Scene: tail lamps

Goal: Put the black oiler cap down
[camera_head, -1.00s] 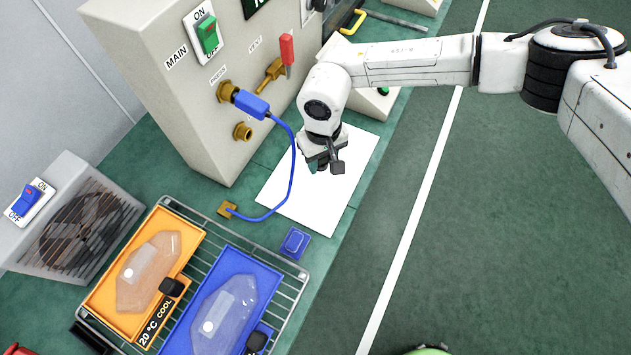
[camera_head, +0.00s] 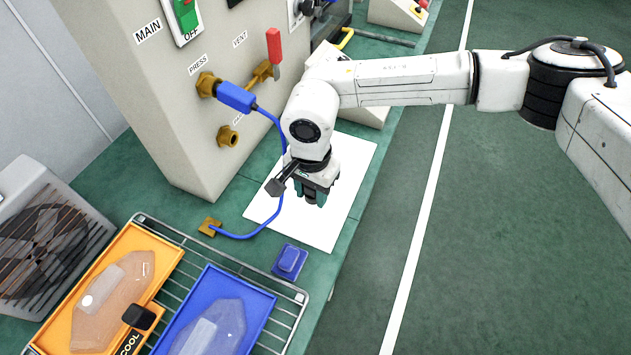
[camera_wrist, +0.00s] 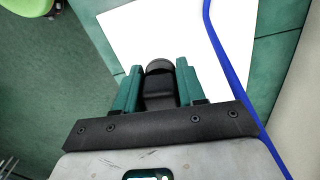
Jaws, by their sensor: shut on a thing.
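My gripper (camera_head: 312,200) hangs fingers-down over the white sheet (camera_head: 345,178) on the green bench. In the wrist view its two green fingers (camera_wrist: 159,88) are shut on a small black piece with a rounded end, the black oiler cap (camera_wrist: 159,68). The cap lies between the fingers, over the white sheet in that view.
A blue hose (camera_head: 277,185) runs from the panel's PRESS port to a brass block (camera_head: 210,227), beside the sheet. A blue block (camera_head: 289,260) sits in front. A wire rack (camera_head: 287,307) holds an orange tray (camera_head: 150,250) and a blue tray (camera_head: 262,290).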

